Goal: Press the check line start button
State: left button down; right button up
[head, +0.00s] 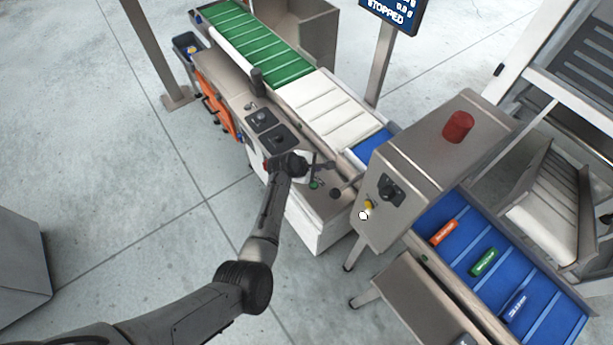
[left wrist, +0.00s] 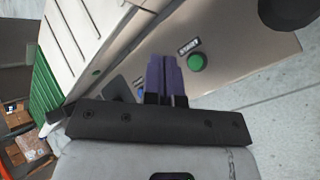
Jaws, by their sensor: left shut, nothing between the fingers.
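The green start button (head: 315,184) is on the grey top of the check line's control panel in the head view. In the left wrist view the green button (left wrist: 197,62) sits beside a dark label reading START (left wrist: 188,47). My left gripper (head: 328,166) is over the panel, close to the button. In the left wrist view its purple fingers (left wrist: 165,74) are shut together and empty, to the left of the button. I cannot tell whether the fingertips touch the panel. The display (head: 390,14) reads STOPPED. My right gripper is not in view.
The detector housing (head: 420,160) carries a red beacon (head: 458,126) and stands further right. Several packets lie on the blue belt (head: 464,222). Green and white belts run behind the panel. Floor on the left is mostly clear.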

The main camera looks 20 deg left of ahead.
pick_arm(q)
jog(key=n, duration=0.3)
jog(key=shift+d, duration=0.1)
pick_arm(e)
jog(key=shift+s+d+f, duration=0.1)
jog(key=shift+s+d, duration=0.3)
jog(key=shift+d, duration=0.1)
pick_arm(q)
jog(key=shift+w, duration=0.1)
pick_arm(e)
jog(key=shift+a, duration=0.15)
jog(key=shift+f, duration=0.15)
pick_arm(q)
jog(key=b, duration=0.8)
send_over(314, 185)
notch_tip(314, 185, down, 6)
jog(key=shift+f, duration=0.2)
jog(key=shift+f+b, duration=0.6)
jog(key=shift+f, duration=0.5)
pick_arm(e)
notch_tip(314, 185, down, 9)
